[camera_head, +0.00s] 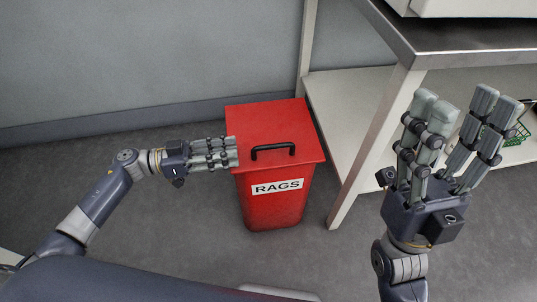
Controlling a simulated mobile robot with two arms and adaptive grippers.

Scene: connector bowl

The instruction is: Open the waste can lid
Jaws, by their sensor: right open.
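The red waste can (270,205) stands on the floor in the middle, with a white label reading RAGS on its front. Its red lid (248,118) lies shut and flat on top, with a black handle (273,148) across it. My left gripper (235,152) reaches in from the left, its fingertips at the lid's left edge. I cannot tell whether they touch it, or whether the fingers are open or shut. My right gripper (462,98) is raised at the right, fingers pointing up, open and empty, well apart from the can.
A metal-topped table (470,42) with a pale lower shelf (345,105) stands right of and behind the can. Its leg (368,150) is close to the can's right side. Grey floor is clear left and in front.

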